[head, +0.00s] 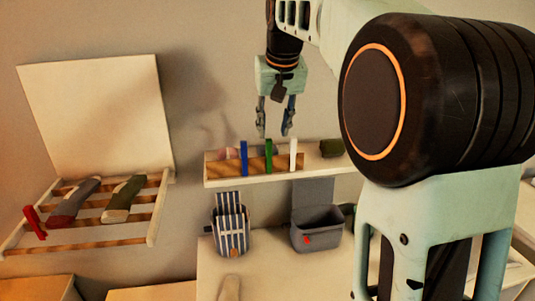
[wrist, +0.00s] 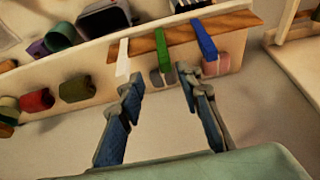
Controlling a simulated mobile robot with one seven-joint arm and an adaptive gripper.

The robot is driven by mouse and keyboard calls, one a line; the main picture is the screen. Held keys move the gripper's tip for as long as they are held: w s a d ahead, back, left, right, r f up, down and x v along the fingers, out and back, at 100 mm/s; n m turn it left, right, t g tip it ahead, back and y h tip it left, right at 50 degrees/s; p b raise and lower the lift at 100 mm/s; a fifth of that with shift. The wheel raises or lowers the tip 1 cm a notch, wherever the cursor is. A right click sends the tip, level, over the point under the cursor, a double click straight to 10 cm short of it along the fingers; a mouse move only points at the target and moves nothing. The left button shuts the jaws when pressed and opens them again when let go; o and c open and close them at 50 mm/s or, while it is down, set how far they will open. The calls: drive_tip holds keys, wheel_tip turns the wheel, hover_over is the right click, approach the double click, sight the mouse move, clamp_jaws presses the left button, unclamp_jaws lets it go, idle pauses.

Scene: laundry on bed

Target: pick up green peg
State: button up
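The green peg (head: 269,154) is the middle one of three upright pegs along the front of a wall shelf in the head view. It also shows in the wrist view (wrist: 164,52), between the white peg (wrist: 123,58) and the blue peg (wrist: 203,39). My gripper (head: 275,134) hangs just above the shelf, close over the green peg in the head view. In the wrist view my gripper (wrist: 158,88) has its two fingers apart with nothing between them, and the green peg lies ahead of the gap, apart from the fingertips.
The pegs stand along a wooden strip (head: 226,167) on the shelf. A striped bag (head: 231,230) and a grey bin (head: 317,233) are below. A slatted rack (head: 150,215) with socks and a red peg (head: 34,221) is at left. Rolled cloths (wrist: 37,100) lie near the white peg.

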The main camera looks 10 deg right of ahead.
sight(269, 140)
drive_tip(key=x, duration=0.4)
drive_tip(key=shift+s+a+f+p, duration=0.1)
drive_tip(key=shift+a+f+p, duration=0.1)
drive_tip(key=shift+a+p, duration=0.15)
drive_tip(key=shift+w+f, duration=0.25)
drive_tip(key=shift+f, duration=0.2)
drive_tip(key=c, duration=0.8)
